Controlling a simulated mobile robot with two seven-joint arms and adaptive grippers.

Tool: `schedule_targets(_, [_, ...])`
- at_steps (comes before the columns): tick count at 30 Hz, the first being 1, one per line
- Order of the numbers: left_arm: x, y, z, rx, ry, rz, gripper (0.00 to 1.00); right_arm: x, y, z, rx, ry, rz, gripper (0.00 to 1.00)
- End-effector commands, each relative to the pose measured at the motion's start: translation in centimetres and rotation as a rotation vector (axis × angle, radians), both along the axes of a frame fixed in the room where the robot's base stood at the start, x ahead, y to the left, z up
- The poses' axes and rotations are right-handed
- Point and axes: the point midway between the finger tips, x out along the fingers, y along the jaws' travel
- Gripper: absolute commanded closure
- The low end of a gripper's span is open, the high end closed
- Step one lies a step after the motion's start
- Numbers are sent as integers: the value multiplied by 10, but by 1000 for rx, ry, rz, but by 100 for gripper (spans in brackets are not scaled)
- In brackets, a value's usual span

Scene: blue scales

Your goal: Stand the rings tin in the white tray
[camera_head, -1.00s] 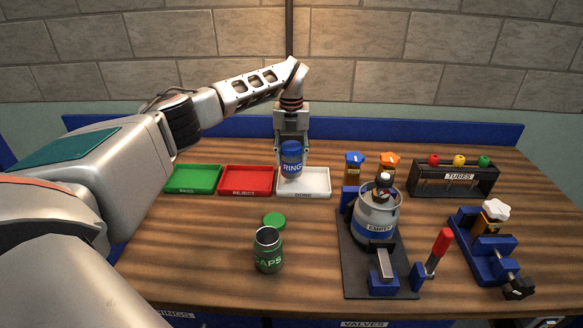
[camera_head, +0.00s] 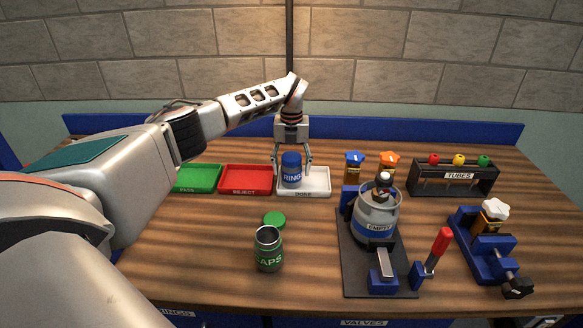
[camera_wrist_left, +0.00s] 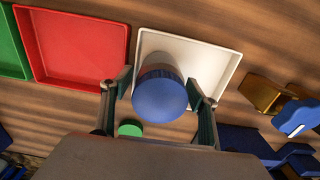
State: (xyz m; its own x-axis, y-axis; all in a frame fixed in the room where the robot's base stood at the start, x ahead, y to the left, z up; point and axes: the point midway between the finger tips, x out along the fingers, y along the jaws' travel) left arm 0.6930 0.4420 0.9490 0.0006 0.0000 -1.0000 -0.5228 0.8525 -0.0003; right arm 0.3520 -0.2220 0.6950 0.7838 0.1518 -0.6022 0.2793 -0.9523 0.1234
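The rings tin (camera_head: 291,174), blue with a blue lid, stands upright in the white tray (camera_head: 318,188), toward the tray's left side. In the left wrist view I look down on its lid (camera_wrist_left: 160,97), with the white tray (camera_wrist_left: 205,62) around and behind it. My left gripper (camera_head: 293,165) is above the tray with its fingers spread on either side of the tin. The left wrist view shows a gap between each finger and the lid. My right gripper is in neither view.
A red tray (camera_head: 246,179) and a green tray (camera_head: 197,178) lie to the left. A caps tin (camera_head: 268,250) and green lid (camera_head: 274,219) stand in front. A fixture with a grey canister (camera_head: 377,215) is at the right, with a tubes rack (camera_head: 455,178) beyond.

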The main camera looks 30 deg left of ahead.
Motion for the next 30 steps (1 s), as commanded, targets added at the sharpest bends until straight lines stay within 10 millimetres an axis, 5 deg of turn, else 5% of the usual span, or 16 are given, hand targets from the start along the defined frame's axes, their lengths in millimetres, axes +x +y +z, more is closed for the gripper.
schedule_targets(8, [1, 0, 15, 0, -4, 0, 40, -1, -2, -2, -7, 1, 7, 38])
schedule_targets(21, [1, 0, 99, 1, -3, 0, 40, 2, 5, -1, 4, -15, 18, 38])
schedule_targets(30, [0, 0, 123, 0, 0, 0, 40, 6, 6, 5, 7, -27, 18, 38])
